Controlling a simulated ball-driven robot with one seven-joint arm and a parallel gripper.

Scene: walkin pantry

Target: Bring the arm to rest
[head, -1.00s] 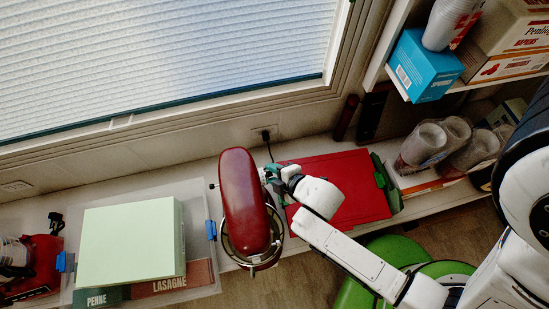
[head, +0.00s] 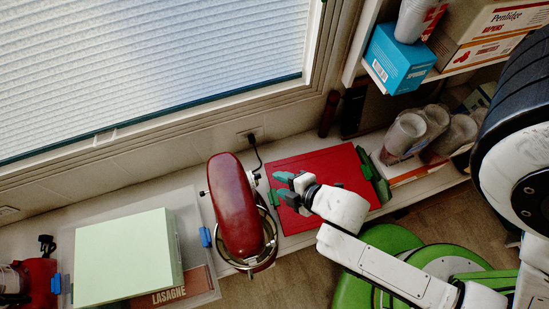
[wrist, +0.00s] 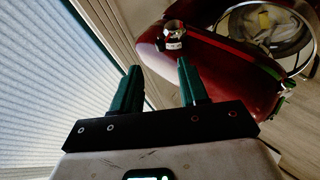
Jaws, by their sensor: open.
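My gripper (head: 280,188) is open and empty, its two green fingers apart. In the head view it is over the red board or box on the counter, just right of the red stand mixer (head: 236,200). In the wrist view the green fingers (wrist: 155,88) point toward the mixer's red head (wrist: 215,65), with a gap between them. The mixer's metal bowl also shows in the wrist view (wrist: 270,30). My white arm reaches in from the lower right.
The red flat thing (head: 325,180) lies below my gripper. A clear bin with a pale green box (head: 125,255) stands left of the mixer. Wrapped cups (head: 410,130) stand at right, below a shelf with a blue box (head: 400,62). A green round thing (head: 395,240) is on the floor.

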